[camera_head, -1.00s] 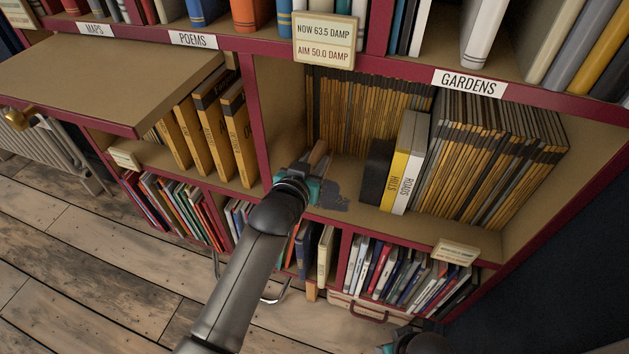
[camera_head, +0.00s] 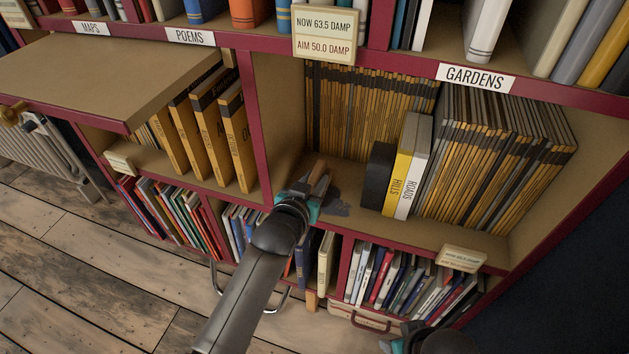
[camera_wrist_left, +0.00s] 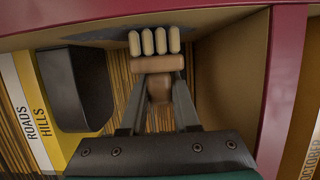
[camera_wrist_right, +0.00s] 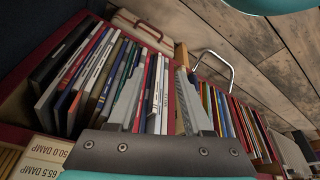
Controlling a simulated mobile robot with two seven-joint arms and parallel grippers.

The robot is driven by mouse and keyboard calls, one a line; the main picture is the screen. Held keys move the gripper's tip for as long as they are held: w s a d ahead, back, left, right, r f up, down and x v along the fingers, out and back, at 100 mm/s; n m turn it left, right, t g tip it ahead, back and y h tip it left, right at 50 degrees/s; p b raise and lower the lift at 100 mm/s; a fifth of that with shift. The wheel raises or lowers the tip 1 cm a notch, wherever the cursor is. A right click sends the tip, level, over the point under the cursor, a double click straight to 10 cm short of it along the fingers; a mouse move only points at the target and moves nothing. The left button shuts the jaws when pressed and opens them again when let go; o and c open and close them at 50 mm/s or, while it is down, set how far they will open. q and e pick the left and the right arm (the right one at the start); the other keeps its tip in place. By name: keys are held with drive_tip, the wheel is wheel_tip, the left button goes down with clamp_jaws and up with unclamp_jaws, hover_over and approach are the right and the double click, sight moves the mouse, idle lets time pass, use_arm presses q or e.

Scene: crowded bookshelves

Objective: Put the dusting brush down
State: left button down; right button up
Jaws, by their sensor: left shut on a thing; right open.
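The dusting brush (camera_head: 319,178) has a wooden handle and head, and it also shows in the left wrist view (camera_wrist_left: 158,64) with a row of pale bristle tufts. My left gripper (camera_head: 308,193) is shut on its handle, just inside the front of the middle shelf compartment, low over the shelf board (camera_head: 385,227). I cannot tell whether the brush touches the board. A dark grey patch (camera_head: 342,192) lies on the board beside it. My right gripper (camera_wrist_right: 165,88) is open and empty, in front of the lower row of books.
A black block (camera_head: 377,176) and the Hills (camera_head: 398,178) and Roads books stand right of the brush. Packed yellow-spined volumes (camera_head: 365,110) fill the back. A red upright (camera_head: 252,125) bounds the left. A small sign (camera_head: 462,258) sits on the front edge.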

use_arm(q)
drive_tip(key=shift+f, duration=0.1)
drive_tip(key=c, duration=1.1)
unclamp_jaws()
drive_tip(key=shift+f, duration=0.1)
drive_tip(key=o, duration=0.4)
drive_tip(key=shift+o, duration=0.2)
use_arm(e)
drive_tip(key=shift+r, duration=0.1)
use_arm(q)
drive_tip(key=shift+r, duration=0.25)
drive_tip(key=p+v, duration=0.5)
drive_tip(key=v, duration=0.7)
drive_tip(key=shift+p, duration=0.3)
use_arm(e)
drive_tip(key=s+d+f+g, duration=0.1)
drive_tip(key=s+f, duration=0.3)
drive_tip(key=f, duration=0.7)
drive_tip(key=shift+s+d, duration=0.4)
